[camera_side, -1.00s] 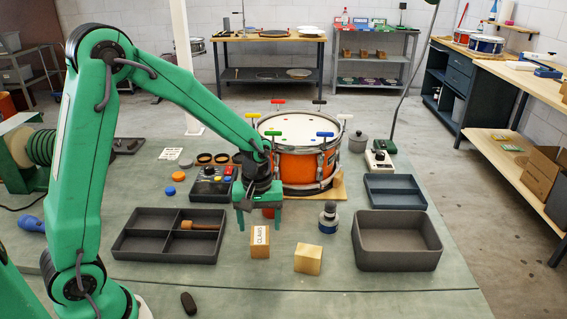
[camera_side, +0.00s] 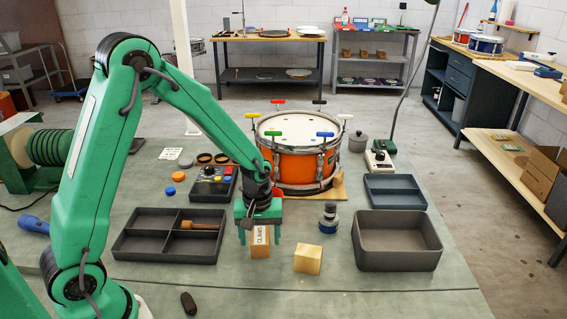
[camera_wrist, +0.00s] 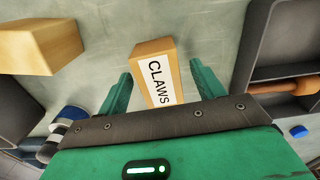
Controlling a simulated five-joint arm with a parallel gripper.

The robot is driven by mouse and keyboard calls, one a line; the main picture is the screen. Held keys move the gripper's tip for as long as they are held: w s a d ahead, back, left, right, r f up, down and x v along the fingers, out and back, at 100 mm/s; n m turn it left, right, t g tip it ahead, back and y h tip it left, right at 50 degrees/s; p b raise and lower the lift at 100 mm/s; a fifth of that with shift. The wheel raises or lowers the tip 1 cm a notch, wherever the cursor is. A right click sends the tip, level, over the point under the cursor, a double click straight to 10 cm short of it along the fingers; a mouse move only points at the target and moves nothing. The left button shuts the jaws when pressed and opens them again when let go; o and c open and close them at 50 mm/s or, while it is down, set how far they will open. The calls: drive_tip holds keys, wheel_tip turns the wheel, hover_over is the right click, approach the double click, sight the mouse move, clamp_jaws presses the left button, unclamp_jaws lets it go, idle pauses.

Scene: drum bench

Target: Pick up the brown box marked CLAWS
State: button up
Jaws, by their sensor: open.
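In the wrist view the CLAWS box (camera_wrist: 156,75) lies between and a little beyond my two fingertips (camera_wrist: 160,90). Gaps show there between the box and both fingers. The box rests on the mat and is not held.
A plain wooden block (camera_side: 308,259) stands right of the box. A blue-and-grey jar (camera_side: 328,218) is behind that block. A divided dark tray (camera_side: 124,244) with a wooden-handled tool lies left, a grey bin (camera_side: 399,262) right. The orange drum (camera_side: 298,168) stands behind my gripper.

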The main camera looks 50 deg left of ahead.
sight(260, 235)
drive_tip(key=c, duration=1.1)
drive_tip(key=shift+r, duration=0.15)
drive_tip(key=shift+r, duration=0.5)
wheel_tip(260, 235, up, 3)
drive_tip(key=shift+d+r, duration=0.1)
drive_tip(key=s+d+r, duration=0.6)
drive_tip(key=d, duration=0.4)
drive_tip(key=shift+r, duration=0.25)
